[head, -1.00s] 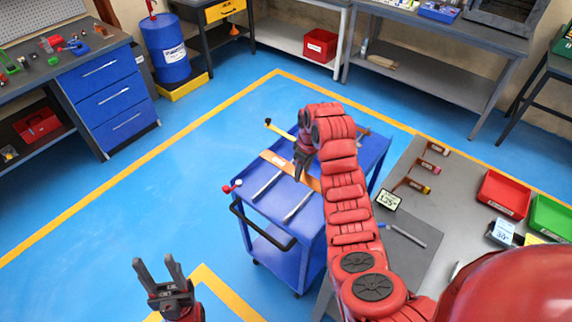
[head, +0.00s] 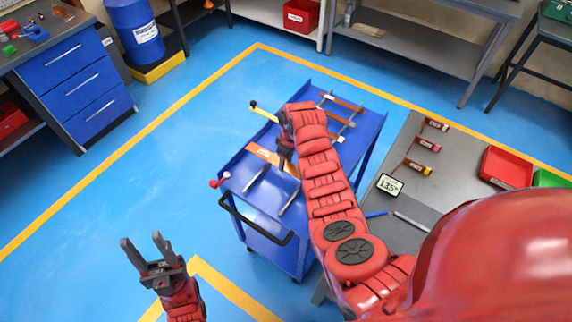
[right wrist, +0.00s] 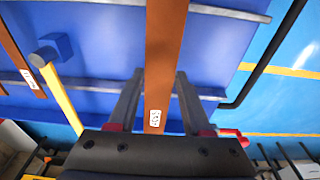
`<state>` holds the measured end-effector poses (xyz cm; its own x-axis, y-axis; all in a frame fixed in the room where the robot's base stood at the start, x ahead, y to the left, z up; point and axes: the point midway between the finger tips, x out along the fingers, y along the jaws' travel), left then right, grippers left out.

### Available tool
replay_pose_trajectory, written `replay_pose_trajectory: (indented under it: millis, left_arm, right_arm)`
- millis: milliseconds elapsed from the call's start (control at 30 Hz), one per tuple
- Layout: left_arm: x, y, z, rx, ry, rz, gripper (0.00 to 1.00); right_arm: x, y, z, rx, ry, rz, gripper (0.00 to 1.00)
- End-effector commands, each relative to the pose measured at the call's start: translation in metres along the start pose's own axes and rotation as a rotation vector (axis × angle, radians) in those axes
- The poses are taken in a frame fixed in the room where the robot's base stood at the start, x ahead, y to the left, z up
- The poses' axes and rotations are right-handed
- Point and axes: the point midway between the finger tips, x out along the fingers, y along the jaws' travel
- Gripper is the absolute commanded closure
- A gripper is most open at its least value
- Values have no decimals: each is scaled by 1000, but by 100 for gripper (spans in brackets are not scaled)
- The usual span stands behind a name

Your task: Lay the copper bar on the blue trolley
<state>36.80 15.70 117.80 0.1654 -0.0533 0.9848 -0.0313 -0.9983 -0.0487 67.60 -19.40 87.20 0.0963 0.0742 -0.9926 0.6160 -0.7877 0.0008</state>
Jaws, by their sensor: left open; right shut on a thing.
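The copper bar (head: 262,153) is orange-brown and flat, over the near part of the blue trolley (head: 228,197). My right gripper (head: 285,157) points down at the bar. In the right wrist view the bar (right wrist: 164,50) runs between the fingers of my right gripper (right wrist: 158,90), which is shut on it near a white label. The bar crosses above grey rails on the trolley top (right wrist: 100,50); whether it touches them I cannot tell. My arm hides part of it in the head view. My left gripper (head: 146,255) is open and empty over the floor, left of the trolley.
Other copper bars (head: 346,103) lie on the trolley's far part. A yellow-handled tool (head: 262,112) sticks out over its left edge, and a black push handle (head: 255,222) is at the near end. A grey table (head: 440,160) with red and green bins stands right. Floor on the left is clear.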

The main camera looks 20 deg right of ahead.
Motion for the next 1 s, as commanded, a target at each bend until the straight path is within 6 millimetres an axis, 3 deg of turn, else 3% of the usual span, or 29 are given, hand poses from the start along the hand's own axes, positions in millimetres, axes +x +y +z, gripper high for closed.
replay_pose_trajectory:
  millis: [367, 967, 1000]
  left_arm:
    - [11, 0, -2, 0, 0, 0, 50]
    - [-1, 0, 0, 0, 0, 0, 50]
    - [0, 0, 0, 0, 0, 0, 50]
  right_arm:
    - [28, -1, 3, 0, 1, -1, 100]
    - [40, 0, 5, 0, 0, 0, 100]
    - [39, 0, 5, 0, 0, 0, 47]
